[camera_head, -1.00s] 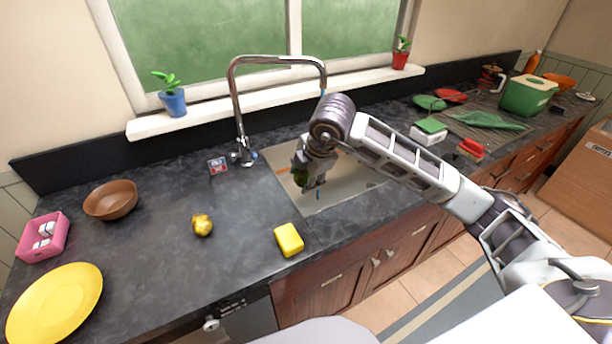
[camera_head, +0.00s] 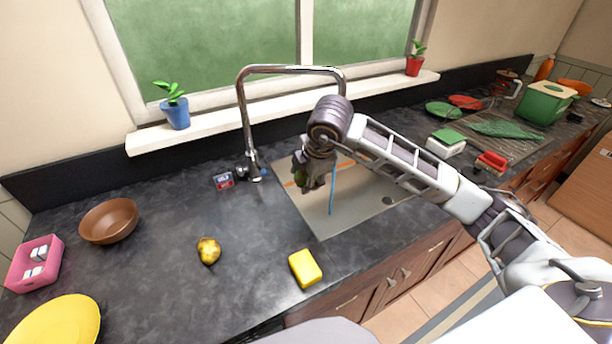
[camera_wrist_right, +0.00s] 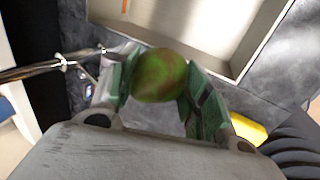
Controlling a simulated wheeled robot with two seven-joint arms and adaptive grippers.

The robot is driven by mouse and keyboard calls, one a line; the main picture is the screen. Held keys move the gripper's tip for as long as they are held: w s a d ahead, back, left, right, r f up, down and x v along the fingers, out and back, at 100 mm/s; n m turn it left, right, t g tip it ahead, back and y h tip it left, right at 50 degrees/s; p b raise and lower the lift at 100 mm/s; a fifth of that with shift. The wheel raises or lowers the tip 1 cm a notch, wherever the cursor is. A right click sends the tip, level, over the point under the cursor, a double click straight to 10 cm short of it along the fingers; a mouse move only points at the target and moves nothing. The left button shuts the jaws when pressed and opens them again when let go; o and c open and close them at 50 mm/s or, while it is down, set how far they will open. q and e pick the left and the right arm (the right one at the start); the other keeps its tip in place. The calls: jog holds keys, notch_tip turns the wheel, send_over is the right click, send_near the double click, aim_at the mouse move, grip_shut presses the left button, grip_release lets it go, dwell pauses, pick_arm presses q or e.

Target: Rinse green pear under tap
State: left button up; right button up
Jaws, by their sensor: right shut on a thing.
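My right gripper (camera_head: 315,180) is above the left part of the sink (camera_head: 352,208) in the head view. In the wrist view, its green-padded fingers (camera_wrist_right: 163,90) are shut on the green pear (camera_wrist_right: 160,72), which shows some reddish brown. In the head view the pear is mostly hidden by the gripper. The chrome tap (camera_head: 247,125) arches over from behind the sink. A thin blue stream of water (camera_head: 332,190) falls into the sink just right of the gripper. I cannot tell whether it touches the pear. My left gripper is not in view.
A yellow sponge (camera_head: 305,268) and a yellow fruit (camera_head: 209,250) lie on the counter left of the sink. A brown bowl (camera_head: 109,221), pink box (camera_head: 35,262) and yellow plate (camera_head: 55,325) stand farther left. Dishes and a green container (camera_head: 545,103) are at the right.

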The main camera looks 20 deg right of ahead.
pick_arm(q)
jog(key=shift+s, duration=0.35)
pick_arm(e)
jog(key=shift+w+d, duration=0.1)
jog(key=shift+w, duration=0.05)
